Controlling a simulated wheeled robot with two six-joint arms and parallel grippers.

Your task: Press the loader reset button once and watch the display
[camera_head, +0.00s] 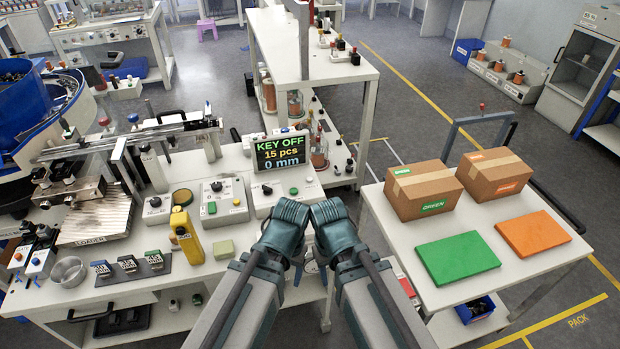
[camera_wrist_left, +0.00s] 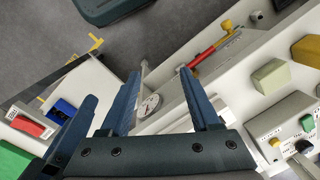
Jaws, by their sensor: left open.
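The display (camera_head: 281,152) reads "KEY OFF", "15 pcs" and "0 mm". The loader (camera_head: 95,222), a ribbed metal plate with that label, is at the left of the bench. A grey control box (camera_head: 225,199) with a dial and green button sits mid-bench. I cannot tell which button is the loader reset. My left gripper (camera_head: 290,222) is in front of the bench, apart from the boxes; its open, empty fingers show in the left wrist view (camera_wrist_left: 160,85). My right gripper (camera_head: 336,225) is beside it, fingertips hidden.
A yellow handheld device (camera_head: 186,236) and a pale green block (camera_head: 224,249) stand left of my grippers. The right table holds two cartons (camera_head: 422,189), a green pad (camera_head: 457,258) and an orange pad (camera_head: 532,234).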

